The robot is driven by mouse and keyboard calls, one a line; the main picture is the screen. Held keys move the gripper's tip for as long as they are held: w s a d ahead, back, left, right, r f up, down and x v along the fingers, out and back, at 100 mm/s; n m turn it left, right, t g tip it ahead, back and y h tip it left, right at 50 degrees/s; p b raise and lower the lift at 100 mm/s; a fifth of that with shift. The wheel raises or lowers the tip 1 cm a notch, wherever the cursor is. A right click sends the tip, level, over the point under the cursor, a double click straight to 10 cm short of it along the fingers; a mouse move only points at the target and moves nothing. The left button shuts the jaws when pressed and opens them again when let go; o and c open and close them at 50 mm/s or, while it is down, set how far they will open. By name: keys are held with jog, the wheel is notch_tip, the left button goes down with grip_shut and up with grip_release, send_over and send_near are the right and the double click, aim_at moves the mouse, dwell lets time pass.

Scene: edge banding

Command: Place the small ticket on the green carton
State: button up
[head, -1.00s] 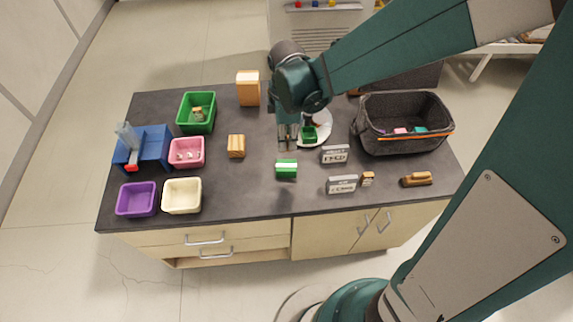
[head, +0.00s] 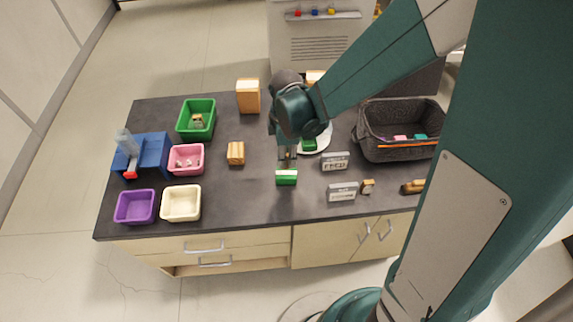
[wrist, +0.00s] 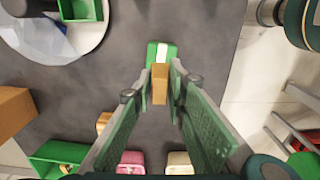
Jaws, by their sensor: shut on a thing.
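The green carton (head: 287,178) with a white band across it stands near the front middle of the dark table. It also shows in the wrist view (wrist: 153,53), just beyond my fingertips. My gripper (head: 287,158) is over the table at the carton's far side in the head view. In the wrist view its fingers are shut on a small tan piece, which I take to be the small ticket (wrist: 160,84). The ticket overlaps the carton's near edge in that view. I cannot tell whether they touch.
A second green box (head: 309,145) sits on a white plate behind and right. Grey label blocks (head: 335,161) stand to the right, with a dark basket (head: 372,148) behind. A striped wooden block (head: 236,153) and several coloured bins are left. Bare table surrounds the carton.

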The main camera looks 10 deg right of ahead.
jog(key=shift+f, duration=2.1)
jog(key=shift+f+b, duration=0.1)
jog(key=shift+b, duration=0.25)
jog(key=o, duration=0.7)
jog(key=shift+r, duration=0.2)
jog(key=shift+r+p, duration=0.8)
jog(key=shift+r, duration=5.15)
